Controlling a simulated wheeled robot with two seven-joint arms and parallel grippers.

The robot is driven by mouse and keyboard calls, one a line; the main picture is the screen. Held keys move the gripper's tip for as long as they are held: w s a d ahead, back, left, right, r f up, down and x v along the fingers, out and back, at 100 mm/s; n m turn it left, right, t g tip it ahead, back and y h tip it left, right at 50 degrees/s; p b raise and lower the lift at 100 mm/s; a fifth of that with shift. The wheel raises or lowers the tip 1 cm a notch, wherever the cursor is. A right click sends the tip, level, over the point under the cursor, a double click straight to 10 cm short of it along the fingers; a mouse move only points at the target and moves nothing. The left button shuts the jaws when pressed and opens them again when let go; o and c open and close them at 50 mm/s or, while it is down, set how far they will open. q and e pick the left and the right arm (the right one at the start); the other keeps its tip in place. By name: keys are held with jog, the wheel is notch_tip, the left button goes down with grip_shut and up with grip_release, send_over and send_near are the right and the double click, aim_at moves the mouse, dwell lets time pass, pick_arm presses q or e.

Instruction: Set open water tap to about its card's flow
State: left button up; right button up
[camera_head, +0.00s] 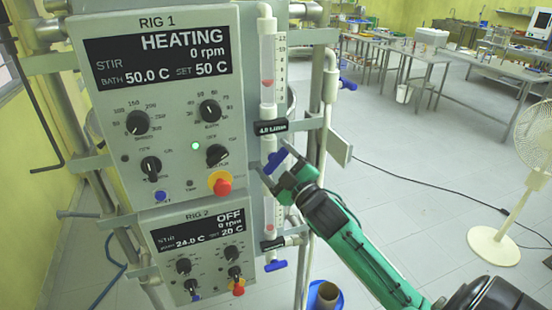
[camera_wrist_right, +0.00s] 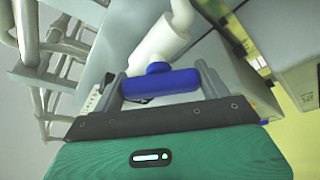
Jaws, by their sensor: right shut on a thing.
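My right gripper (camera_head: 273,168) comes in from the lower right in the head view, its green arm behind it. It is shut on a blue tap handle (camera_head: 278,158) below the upper flow tube. In the right wrist view the two grey fingers (camera_wrist_right: 160,84) hold the ends of the blue handle (camera_wrist_right: 150,86), which sits on a white pipe fitting (camera_wrist_right: 163,42). The upper flow tube (camera_head: 267,60) has a red float inside, low to middle on its scale. A black card (camera_head: 271,127) below it gives a flow in L/min; its figure is small. My left gripper is out of view.
The RIG 1 panel (camera_head: 160,90) shows HEATING; the RIG 2 panel (camera_head: 200,260) below shows OFF. Another blue tap handle (camera_head: 276,265) sits lower down. A blue bucket (camera_head: 326,293) stands on the floor, and a fan (camera_head: 495,245) at right. Steel tables stand behind.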

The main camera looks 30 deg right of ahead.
jog(key=o, duration=1)
jog(key=shift+s+f, duration=0.1)
jog(key=shift+s+f, duration=0.15)
jog(key=shift+s, duration=0.05)
jog(key=shift+b+v, duration=3)
jog(key=shift+v, duration=3.55)
jog(key=shift+d, duration=0.1)
